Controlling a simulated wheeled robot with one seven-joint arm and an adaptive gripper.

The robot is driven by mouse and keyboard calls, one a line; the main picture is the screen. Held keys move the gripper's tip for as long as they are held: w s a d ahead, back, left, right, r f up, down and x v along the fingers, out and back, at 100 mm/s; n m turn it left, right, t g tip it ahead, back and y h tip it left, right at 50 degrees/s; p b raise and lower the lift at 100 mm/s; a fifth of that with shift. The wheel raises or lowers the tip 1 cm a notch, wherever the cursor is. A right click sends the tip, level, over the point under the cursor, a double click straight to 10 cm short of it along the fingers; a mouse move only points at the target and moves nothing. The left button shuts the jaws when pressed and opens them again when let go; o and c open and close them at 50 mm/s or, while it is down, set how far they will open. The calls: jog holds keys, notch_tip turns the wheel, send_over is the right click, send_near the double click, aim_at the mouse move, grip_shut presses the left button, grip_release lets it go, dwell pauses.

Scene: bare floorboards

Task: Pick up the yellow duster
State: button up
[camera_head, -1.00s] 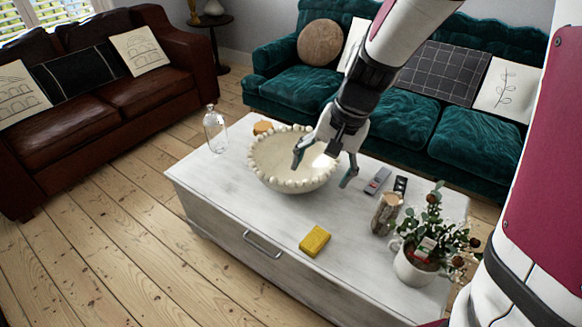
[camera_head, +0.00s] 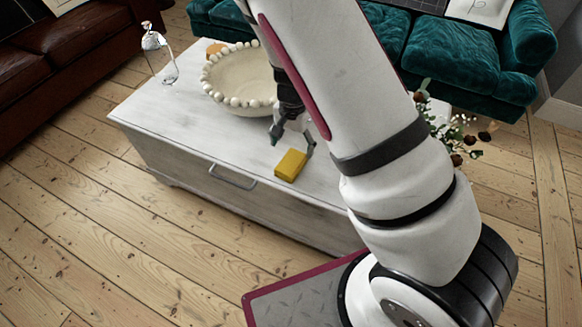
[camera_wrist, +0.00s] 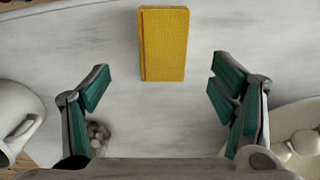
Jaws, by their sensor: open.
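The yellow duster (camera_head: 291,165) is a small yellow block lying on the white wooden table (camera_head: 150,110), near its front edge. My gripper (camera_head: 292,140) is open and empty, just above and behind the duster in the head view. In the wrist view the duster (camera_wrist: 164,45) lies at the top centre, beyond the open fingers (camera_wrist: 158,85) and lined up with the gap between them. The fingers do not touch it.
A cream beaded bowl (camera_head: 235,95) stands close behind my gripper. A glass bottle (camera_head: 158,55) stands at the table's far left. A potted plant (camera_head: 455,125) is partly hidden by my arm; a white mug-like pot (camera_wrist: 15,115) shows in the wrist view.

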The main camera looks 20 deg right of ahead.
aim_at(291, 162)
jog(key=f+b, duration=0.1)
jog(key=f, duration=0.3)
jog(key=f+b, duration=0.2)
jog(key=f, duration=0.2)
jog(key=shift+w+a+f, duration=0.15)
jog(key=shift+w+f, duration=0.05)
jog(key=shift+f, duration=0.15)
jog(key=c, duration=1.2)
